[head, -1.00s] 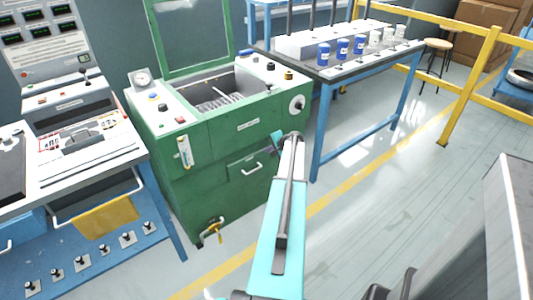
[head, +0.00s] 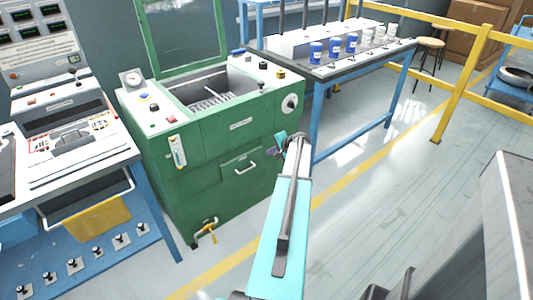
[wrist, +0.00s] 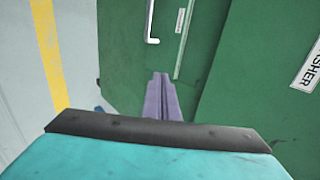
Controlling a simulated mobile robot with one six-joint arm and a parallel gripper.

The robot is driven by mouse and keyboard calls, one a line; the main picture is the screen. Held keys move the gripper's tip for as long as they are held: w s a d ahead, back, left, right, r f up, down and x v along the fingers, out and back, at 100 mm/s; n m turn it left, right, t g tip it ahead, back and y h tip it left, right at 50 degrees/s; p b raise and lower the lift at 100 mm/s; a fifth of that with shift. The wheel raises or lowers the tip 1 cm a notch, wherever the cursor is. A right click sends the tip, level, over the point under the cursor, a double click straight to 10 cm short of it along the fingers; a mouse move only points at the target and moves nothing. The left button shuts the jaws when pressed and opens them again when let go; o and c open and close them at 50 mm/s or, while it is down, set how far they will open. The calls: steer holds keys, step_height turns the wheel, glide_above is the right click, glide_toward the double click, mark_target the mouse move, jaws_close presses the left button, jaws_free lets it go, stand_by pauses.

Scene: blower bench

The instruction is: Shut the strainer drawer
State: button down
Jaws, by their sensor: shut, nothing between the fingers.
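The strainer drawer (head: 238,163) is a green front low on the green washer cabinet, with a pale bar handle (head: 247,169). In the wrist view the handle (wrist: 151,22) shows at the top, beside a labelled strip. I cannot tell how far the drawer stands out. My gripper (head: 280,142) is in front of the cabinet's right side, right of the drawer and partly hidden by my arm. In the wrist view its purple fingers (wrist: 162,80) are together and empty, over the green face and apart from the handle.
A yellow-handled valve (head: 206,231) sticks out at the cabinet's foot. A blue-legged bench (head: 318,130) with blue and white cups stands to the right, a console bench (head: 70,160) to the left. The floor in front, with its yellow line, is clear.

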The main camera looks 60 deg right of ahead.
steer(key=shift+v, duration=2.65)
steer(key=shift+a, duration=0.15)
